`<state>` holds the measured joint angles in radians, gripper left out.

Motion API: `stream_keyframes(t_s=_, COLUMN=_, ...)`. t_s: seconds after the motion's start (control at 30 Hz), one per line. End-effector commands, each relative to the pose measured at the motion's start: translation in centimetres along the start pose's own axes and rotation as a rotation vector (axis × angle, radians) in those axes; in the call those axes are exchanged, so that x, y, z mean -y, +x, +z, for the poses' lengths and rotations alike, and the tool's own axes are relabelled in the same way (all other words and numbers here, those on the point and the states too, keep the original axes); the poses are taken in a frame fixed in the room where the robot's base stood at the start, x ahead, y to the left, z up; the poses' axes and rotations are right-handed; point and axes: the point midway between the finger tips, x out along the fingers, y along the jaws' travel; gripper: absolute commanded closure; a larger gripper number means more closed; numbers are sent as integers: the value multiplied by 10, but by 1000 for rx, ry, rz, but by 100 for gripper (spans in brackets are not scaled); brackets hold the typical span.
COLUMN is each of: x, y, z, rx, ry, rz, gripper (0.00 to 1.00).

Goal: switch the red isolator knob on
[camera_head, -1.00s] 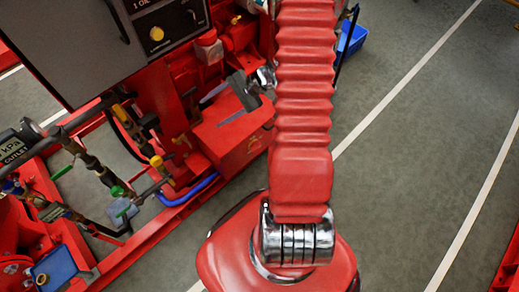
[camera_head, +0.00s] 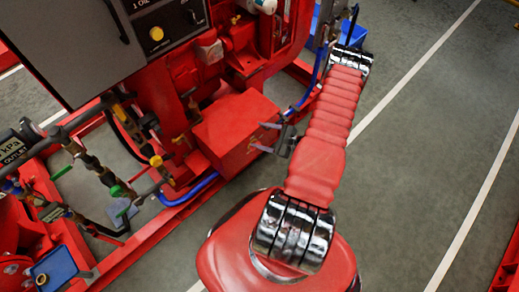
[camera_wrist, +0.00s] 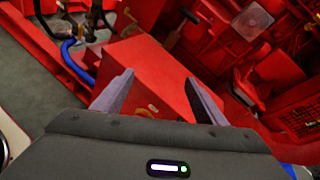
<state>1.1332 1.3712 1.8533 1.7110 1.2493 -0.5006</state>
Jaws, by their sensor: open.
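My gripper (camera_head: 264,138) is open and empty beside the right side of a red box (camera_head: 232,125) low on the pumpset. In the wrist view my two grey fingers stand apart, with the gap between their tips (camera_wrist: 159,77) over the red box (camera_wrist: 150,58). A small tan mark or fitting (camera_wrist: 147,111) shows on the box face between the fingers; I cannot tell what it is. I cannot make out the red isolator knob for certain against the red surfaces; it may be hidden by my gripper.
A grey panel (camera_head: 75,45) with a yellow button (camera_head: 156,33) stands above left. Blue hoses (camera_head: 188,190) and pipework (camera_head: 105,170) lie left of the box. A blue crate (camera_head: 352,36) sits behind my arm. The floor (camera_head: 420,130) at right is clear.

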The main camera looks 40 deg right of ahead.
Motion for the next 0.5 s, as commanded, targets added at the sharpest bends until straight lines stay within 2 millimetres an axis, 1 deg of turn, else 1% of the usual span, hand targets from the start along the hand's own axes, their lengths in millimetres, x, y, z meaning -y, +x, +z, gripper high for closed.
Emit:
stream_keyframes(t_s=0.03, x=-8, y=-4, z=-17, rx=-15, ry=36, rz=-34, gripper=34)
stream_keyframes(t_s=0.1, x=-17, y=-9, z=-39, rx=-36, ry=78, rz=-84, gripper=34)
stream_keyframes(t_s=0.17, x=-25, y=-14, z=-57, rx=-55, ry=114, rz=-126, gripper=34)
stream_keyframes(t_s=0.3, x=-48, y=-25, z=-97, rx=-103, ry=194, rz=-219, gripper=34)
stream_keyframes(t_s=0.4, x=-64, y=-32, z=-120, rx=-133, ry=241, rz=-277, gripper=34)
stream_keyframes(t_s=0.5, x=-76, y=-36, z=-135, rx=-156, ry=273, rz=-314, gripper=34)
